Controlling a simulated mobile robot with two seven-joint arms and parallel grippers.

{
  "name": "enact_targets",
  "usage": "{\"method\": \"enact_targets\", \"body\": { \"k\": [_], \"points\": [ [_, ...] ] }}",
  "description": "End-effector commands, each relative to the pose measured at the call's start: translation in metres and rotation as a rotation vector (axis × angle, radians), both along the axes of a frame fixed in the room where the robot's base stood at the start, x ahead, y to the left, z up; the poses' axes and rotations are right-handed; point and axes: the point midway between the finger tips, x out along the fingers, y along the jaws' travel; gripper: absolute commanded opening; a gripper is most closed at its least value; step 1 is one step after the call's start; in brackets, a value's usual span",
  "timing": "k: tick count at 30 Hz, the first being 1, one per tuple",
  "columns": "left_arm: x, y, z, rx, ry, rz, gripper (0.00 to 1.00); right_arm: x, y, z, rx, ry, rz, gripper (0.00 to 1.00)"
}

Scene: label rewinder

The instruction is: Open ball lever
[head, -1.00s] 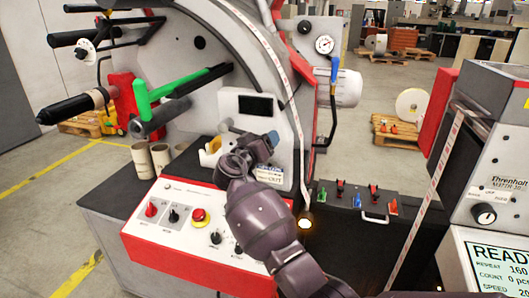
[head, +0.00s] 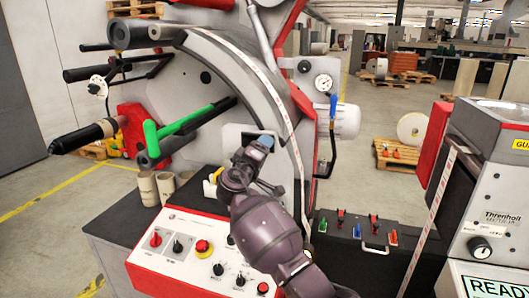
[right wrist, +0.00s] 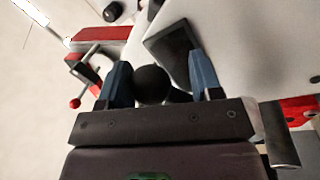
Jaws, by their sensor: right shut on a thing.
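The ball lever shows its round black knob (right wrist: 151,85) in the right wrist view, between the two blue fingertips. A short dark piece shows beside the knob, partly hidden by the gripper. My right gripper (right wrist: 160,82) is shut on the knob. In the head view my right gripper (head: 262,143) is in front of the grey machine's face (head: 205,75), above the control panel. It hides the lever there. My left gripper is not in view.
The control panel (head: 175,240) with knobs and a red stop button (head: 203,247) lies below. The white label strip (head: 285,105) runs close by my gripper. A green bar (head: 165,130) sticks out at left. A black switch box (head: 365,245) stands at right.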

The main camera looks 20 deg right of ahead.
Motion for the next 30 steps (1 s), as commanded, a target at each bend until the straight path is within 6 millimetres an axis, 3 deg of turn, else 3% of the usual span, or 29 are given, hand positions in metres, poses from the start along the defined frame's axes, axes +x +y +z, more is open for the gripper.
{"method": "enact_targets", "body": {
  "k": [1, 16, 17, 18, 22, 30],
  "points": [
    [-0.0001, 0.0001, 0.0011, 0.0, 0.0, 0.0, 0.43, 0.0016, 0.0043, 0.0082, -0.006, -0.008, 0.012, 0.16],
    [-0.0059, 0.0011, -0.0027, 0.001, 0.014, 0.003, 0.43, 0.002, 0.0065, 0.0084, -0.019, 0.001, 0.016, 0.14],
    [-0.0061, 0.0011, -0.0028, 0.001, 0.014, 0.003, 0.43, 0.002, 0.0066, 0.0084, -0.018, 0.001, 0.015, 0.61],
    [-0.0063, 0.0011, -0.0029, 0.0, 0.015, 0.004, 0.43, 0.0019, 0.0066, 0.0083, -0.019, 0.002, 0.015, 0.68],
    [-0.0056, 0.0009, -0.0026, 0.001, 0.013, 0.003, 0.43, 0.0018, 0.0064, 0.0075, -0.019, 0.003, 0.014, 0.87],
    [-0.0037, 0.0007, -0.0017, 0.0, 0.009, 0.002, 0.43, 0.0012, 0.0049, 0.0047, -0.019, 0.008, 0.009, 0.87]
  ]
}}
